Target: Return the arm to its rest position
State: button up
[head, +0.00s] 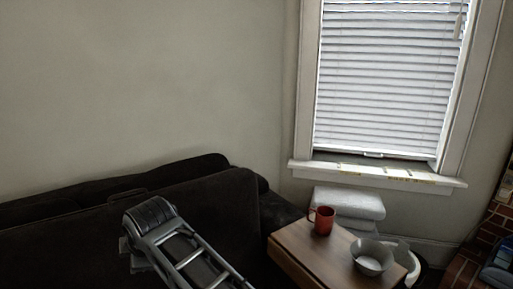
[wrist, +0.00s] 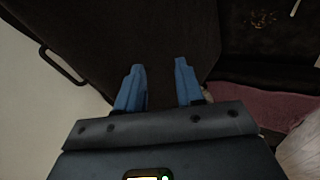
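My arm (head: 180,243) rises at the bottom of the head view, in front of the dark sofa (head: 85,226). In the wrist view my gripper (wrist: 160,66) shows two blue fingers standing apart, with nothing between them. A dark brown surface (wrist: 160,28) lies beyond the fingers; I cannot tell how far away it is. The gripper's fingers cannot be made out in the head view.
A wooden table (head: 308,254) at the lower right bears a red mug (head: 324,220) and a grey bowl (head: 371,259). White folded cushions (head: 347,203) are behind it, below the window (head: 388,82). Brickwork (head: 490,232) stands at the far right.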

jog(key=s+d+f+m+t+y, duration=0.25)
jog(key=s+d+f+m, duration=0.75)
jog(key=s+d+f, duration=0.65)
jog(key=s+d+r+m+t+h, duration=0.1)
jog(key=s+d+m+t+h, duration=0.35)
jog(key=s+d, duration=1)
jog(key=s+d+r+m+t+h, duration=0.2)
jog(key=s+d+r+m, duration=0.6)
jog(key=s+d+r, duration=0.9)
jog(key=shift+s+r+t+h, duration=0.25)
jog(key=shift+r+t+h, duration=0.15)
jog(key=shift+r+h, duration=0.25)
jog(key=shift+a+f, duration=0.1)
